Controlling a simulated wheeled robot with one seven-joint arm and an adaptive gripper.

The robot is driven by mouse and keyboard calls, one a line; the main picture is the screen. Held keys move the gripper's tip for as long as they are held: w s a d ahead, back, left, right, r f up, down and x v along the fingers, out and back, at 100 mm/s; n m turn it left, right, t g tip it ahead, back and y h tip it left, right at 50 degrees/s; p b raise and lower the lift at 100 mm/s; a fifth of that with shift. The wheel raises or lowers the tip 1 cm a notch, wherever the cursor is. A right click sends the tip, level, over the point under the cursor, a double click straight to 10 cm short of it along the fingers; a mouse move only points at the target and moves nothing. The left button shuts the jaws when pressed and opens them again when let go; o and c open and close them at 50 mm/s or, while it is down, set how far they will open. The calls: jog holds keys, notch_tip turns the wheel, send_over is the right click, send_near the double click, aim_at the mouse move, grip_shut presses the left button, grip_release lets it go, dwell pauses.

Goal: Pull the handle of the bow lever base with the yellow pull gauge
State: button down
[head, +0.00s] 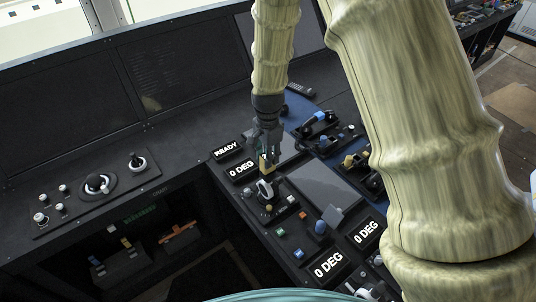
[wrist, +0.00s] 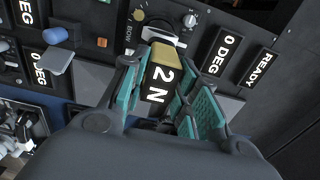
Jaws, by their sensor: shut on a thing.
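My gripper (head: 267,150) is shut on the yellow pull gauge (head: 265,165). The bow lever base (head: 266,198) is just below the gauge in the head view, with a pale handle (head: 265,186). In the wrist view, the base (wrist: 165,17) carries a "BOW" label and a dial, and a pale part of the handle (wrist: 163,35) shows just past the gauge's yellow end. Whether gauge and handle touch is hidden.
A "READY" display (head: 227,149) and a "0 DEG" display (head: 242,169) sit left of the lever. Two more "0 DEG" displays (head: 328,265) (head: 367,232) are lower right. A flat dark screen (head: 318,187) and a blue knob (head: 321,227) are close on the right.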

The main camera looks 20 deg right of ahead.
jog(key=shift+r, duration=0.1)
dwell(0.3)
jog(key=shift+r+p, duration=0.85)
jog(key=shift+r, duration=2.6)
